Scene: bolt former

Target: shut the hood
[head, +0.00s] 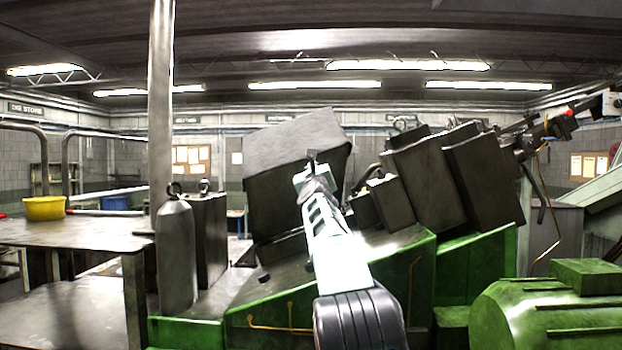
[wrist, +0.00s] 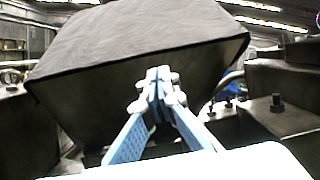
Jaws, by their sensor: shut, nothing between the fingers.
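The hood (head: 295,145) appears to be the large dark grey box-like cover, standing tilted above the green machine bed in the head view. In the wrist view the hood (wrist: 130,40) fills the upper middle, with a pale top face and a darker face towards me. My gripper (head: 311,172) is in front of the hood in the head view, and my white arm hides part of the hood's lower right. In the wrist view my gripper (wrist: 158,82) has its fingertips together and empty, overlapping the hood's darker face. I cannot tell whether they touch it.
Dark machine blocks (head: 430,180) stand right of the hood on the green bed (head: 400,265). A grey post (head: 161,100) and a pointed cylinder (head: 176,255) stand to the left. A table (head: 70,235) with a yellow bin (head: 43,208) is at far left. A green motor housing (head: 550,315) is at lower right.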

